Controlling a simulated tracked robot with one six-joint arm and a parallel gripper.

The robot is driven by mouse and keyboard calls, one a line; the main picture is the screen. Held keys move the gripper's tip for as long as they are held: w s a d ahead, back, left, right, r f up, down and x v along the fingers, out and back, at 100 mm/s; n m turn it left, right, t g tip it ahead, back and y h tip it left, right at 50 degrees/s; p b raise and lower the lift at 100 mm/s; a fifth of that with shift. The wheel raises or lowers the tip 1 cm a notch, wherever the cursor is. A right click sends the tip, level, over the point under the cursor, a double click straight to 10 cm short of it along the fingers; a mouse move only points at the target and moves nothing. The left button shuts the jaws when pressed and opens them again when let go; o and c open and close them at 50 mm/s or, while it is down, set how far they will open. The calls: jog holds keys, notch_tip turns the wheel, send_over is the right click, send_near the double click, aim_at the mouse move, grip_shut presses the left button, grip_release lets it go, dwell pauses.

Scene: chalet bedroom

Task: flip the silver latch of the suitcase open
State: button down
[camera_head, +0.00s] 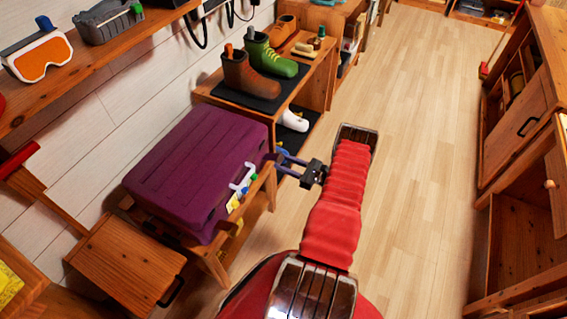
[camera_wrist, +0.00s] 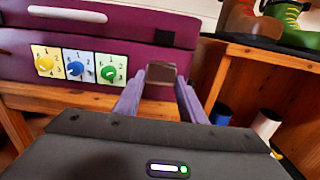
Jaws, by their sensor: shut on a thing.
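The purple suitcase (camera_head: 195,160) lies closed on a wooden bench, with a white handle (camera_head: 243,176) on its front. In the wrist view the suitcase (camera_wrist: 100,35) fills the upper left, with yellow, blue and green dials on its front. My gripper (camera_head: 280,158) reaches the suitcase's right front corner. In the wrist view its purple fingers (camera_wrist: 160,82) are shut on a small grey-brown square piece, which appears to be the latch (camera_wrist: 161,71), right of the green dial (camera_wrist: 109,72). It looks dull rather than silver here. In the head view the latch cannot be made out.
The wooden bench (camera_wrist: 60,98) is under the suitcase. A wooden shelf unit (camera_head: 317,75) with brown and green boots (camera_head: 270,58) stands close beyond it to the right. A wooden stool (camera_head: 125,262) is at the lower left. The floor (camera_head: 415,150) to the right is clear.

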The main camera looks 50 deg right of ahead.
jog(key=shift+f, duration=0.35)
jog(key=c, duration=1.5)
grip_release()
jog(key=o, duration=0.4)
jog(key=shift+r, duration=0.1)
jog(key=v, duration=1.3)
jog(key=shift+s+d, duration=0.1)
jog(key=shift+s, duration=0.25)
